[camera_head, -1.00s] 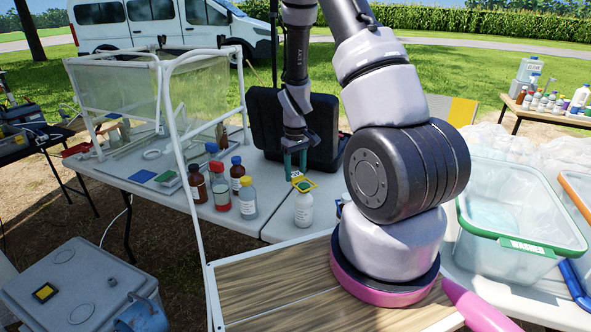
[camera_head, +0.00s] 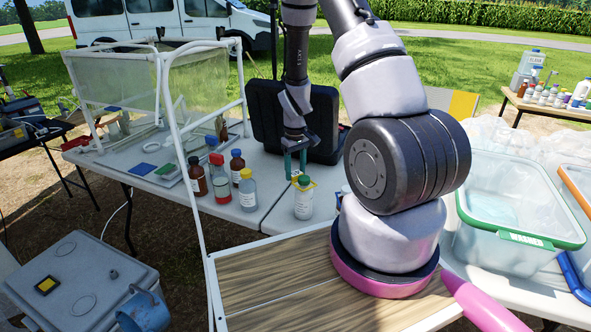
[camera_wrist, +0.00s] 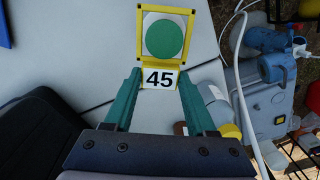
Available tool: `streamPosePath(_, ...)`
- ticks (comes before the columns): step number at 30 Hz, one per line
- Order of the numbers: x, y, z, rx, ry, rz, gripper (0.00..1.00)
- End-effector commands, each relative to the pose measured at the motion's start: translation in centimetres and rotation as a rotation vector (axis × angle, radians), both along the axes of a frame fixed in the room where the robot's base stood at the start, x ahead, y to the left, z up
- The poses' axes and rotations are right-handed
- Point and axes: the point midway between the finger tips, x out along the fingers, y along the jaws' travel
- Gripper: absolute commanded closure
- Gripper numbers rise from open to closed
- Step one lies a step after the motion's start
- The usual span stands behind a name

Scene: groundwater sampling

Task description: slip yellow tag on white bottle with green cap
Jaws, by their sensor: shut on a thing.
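The white bottle with the green cap (camera_head: 304,204) stands upright at the table's near edge. Its green cap (camera_wrist: 165,40) also shows from above in the wrist view. My gripper (camera_head: 295,166), with teal fingers, is shut on the label end of the yellow tag (camera_wrist: 160,78), marked 45. The tag's square yellow frame surrounds the cap as seen from above, with the cap near the middle of the opening. In the head view yellow shows beside the cap, close to its level. I cannot tell how far down the frame sits. Most of the bottle is hidden in the wrist view.
A yellow-capped bottle (camera_head: 248,190) and several brown and red-capped bottles stand to the left. A white pipe frame (camera_head: 180,130) rises there. A black case (camera_head: 262,125) is behind my gripper. A green-rimmed bin (camera_head: 500,236) is at right.

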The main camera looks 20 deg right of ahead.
Motion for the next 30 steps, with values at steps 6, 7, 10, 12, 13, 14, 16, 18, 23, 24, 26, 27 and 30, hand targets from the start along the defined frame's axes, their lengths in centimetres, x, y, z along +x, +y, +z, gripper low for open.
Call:
streamPosePath(6,0.0,0.0,0.0,0.000,0.000,0.000,0.09)
streamPosePath(7,0.0,0.0,0.0,0.000,0.000,0.000,0.09)
streamPosePath(10,0.0,0.0,0.0,0.000,0.000,0.000,0.09)
streamPosePath(12,0.0,0.0,0.0,0.000,0.000,0.000,0.09)
streamPosePath(13,0.0,0.0,0.0,0.000,0.000,0.000,0.09)
streamPosePath(14,0.0,0.0,0.1,0.000,-0.001,0.000,0.09)
streamPosePath(16,0.1,0.0,0.4,0.001,-0.002,0.001,0.09)
streamPosePath(18,0.1,0.0,1.1,0.000,-0.004,0.001,0.09)
streamPosePath(23,0.2,0.1,4.0,0.000,-0.006,0.003,0.09)
streamPosePath(24,0.2,0.1,4.8,0.001,-0.006,0.002,0.09)
streamPosePath(26,0.1,0.0,6.1,-0.001,-0.005,0.001,0.09)
streamPosePath(27,0.1,0.0,6.9,0.000,-0.005,0.001,0.09)
streamPosePath(30,0.1,0.0,8.6,0.000,-0.004,0.001,0.09)
